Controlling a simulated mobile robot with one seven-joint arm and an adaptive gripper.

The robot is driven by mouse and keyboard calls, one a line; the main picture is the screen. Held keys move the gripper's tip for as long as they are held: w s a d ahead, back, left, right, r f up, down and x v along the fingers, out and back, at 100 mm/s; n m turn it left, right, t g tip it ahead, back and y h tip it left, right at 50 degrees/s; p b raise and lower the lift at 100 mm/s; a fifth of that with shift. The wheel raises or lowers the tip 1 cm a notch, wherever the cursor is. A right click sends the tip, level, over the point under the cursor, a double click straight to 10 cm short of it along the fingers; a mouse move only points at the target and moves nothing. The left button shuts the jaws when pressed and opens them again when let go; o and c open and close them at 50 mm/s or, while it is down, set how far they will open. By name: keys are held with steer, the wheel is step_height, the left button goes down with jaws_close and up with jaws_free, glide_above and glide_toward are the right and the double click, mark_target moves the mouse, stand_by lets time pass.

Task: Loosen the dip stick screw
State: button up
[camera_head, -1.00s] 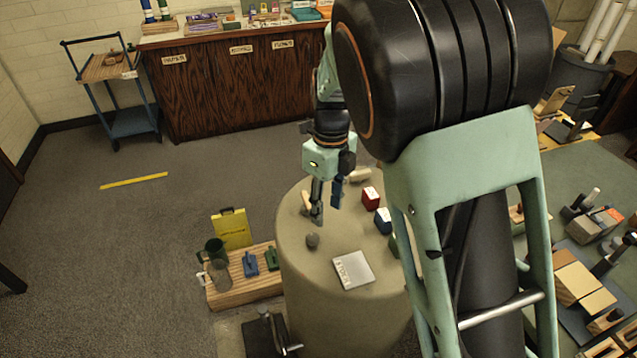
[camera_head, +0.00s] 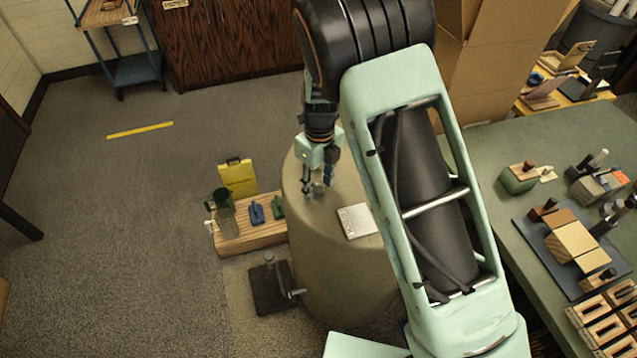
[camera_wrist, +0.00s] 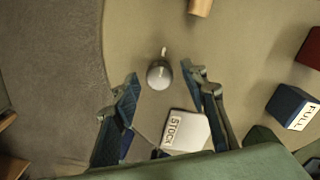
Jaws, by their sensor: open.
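A small grey round piece with a short pale stem (camera_wrist: 159,75) sits on top of the round drum-like table (camera_head: 345,285). It may be the dip stick screw, but I cannot tell for sure. My gripper (camera_head: 317,190) is low over the left part of the tabletop. In the wrist view its two fingers (camera_wrist: 161,80) are apart and empty, one on each side of the grey piece as seen from above. I cannot tell the height gap. In the head view the gripper largely hides the piece.
On the table are a plate marked STOCK (camera_head: 358,221), a blue block marked FULL (camera_wrist: 290,108), a red block (camera_wrist: 313,48) and a wooden piece (camera_wrist: 200,6). A wooden bench (camera_head: 238,240) and black stand (camera_head: 270,290) are left. A green worktable (camera_head: 470,160) is right.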

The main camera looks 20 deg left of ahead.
jaws_close()
stand_by(0.3)
